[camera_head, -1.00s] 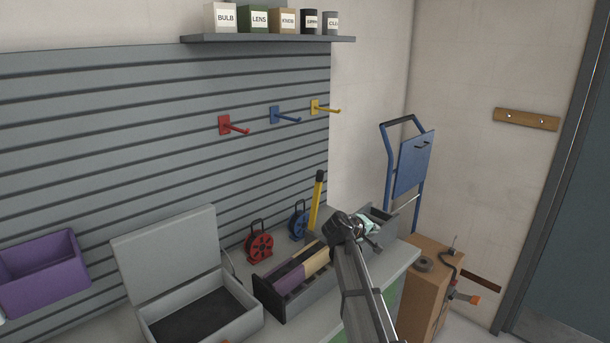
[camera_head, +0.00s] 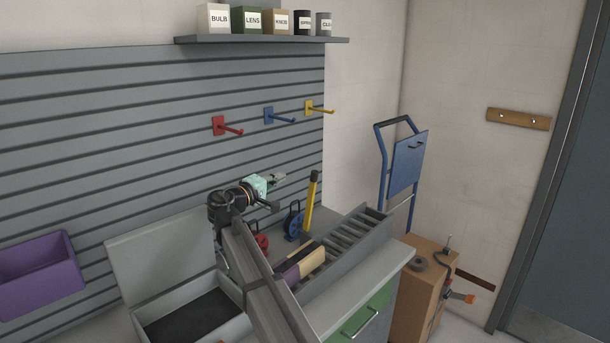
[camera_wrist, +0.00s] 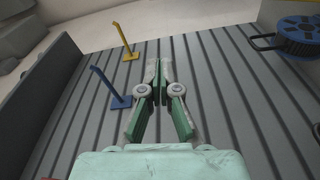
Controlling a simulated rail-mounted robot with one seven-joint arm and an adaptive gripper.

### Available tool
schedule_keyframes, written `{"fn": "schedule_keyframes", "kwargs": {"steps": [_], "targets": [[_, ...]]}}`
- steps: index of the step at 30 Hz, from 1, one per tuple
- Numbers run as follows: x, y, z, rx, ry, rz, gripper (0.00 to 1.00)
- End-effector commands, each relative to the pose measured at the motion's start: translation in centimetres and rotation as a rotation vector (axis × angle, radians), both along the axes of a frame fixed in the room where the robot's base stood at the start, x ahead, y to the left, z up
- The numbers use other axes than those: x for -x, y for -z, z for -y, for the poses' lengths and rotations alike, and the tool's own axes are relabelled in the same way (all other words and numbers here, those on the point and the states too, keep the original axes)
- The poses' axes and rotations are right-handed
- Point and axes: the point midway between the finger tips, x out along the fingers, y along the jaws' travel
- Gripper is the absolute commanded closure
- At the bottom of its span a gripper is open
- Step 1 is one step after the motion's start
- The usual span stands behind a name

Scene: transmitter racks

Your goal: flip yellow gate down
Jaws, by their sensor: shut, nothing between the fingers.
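A yellow bar with a black tip (camera_head: 311,205) stands raised, leaning slightly, on the bench behind the slotted rack. It is the upright yellow piece most like a gate, though I cannot tell for sure. My gripper (camera_head: 281,177) is shut and empty, pointing right, to the left of the bar's black tip and apart from it in the picture. In the wrist view my gripper (camera_wrist: 159,70) is in front of the slatted wall panel (camera_wrist: 205,105), touching nothing I can make out. The yellow bar is not visible there.
A blue reel (camera_head: 293,223) stands beside the bar; a red reel (camera_head: 262,241) is partly hidden by my arm. Red (camera_head: 229,127), blue (camera_head: 277,116) and yellow (camera_head: 318,108) hooks project from the panel above. The slotted rack (camera_head: 350,250) lies in front.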

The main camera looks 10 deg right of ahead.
Motion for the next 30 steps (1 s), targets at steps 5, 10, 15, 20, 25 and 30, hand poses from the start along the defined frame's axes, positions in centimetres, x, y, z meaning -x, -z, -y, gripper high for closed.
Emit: {"fn": "schedule_keyframes", "kwargs": {"steps": [5,10,15,20,25,30], "targets": [[0.0,0.0,0.1,-0.001,0.000,0.000,1.00],[-0.4,-0.1,0.5,-0.002,0.001,-0.001,1.00],[-1.9,-0.3,2.0,-0.002,0.002,-0.001,1.00],[-4.0,-0.5,4.2,-0.003,0.003,-0.001,1.00],[-6.3,-0.5,6.5,-0.002,0.003,-0.002,1.00],[-5.1,-0.2,8.1,-0.003,-0.001,-0.001,1.00]]}}
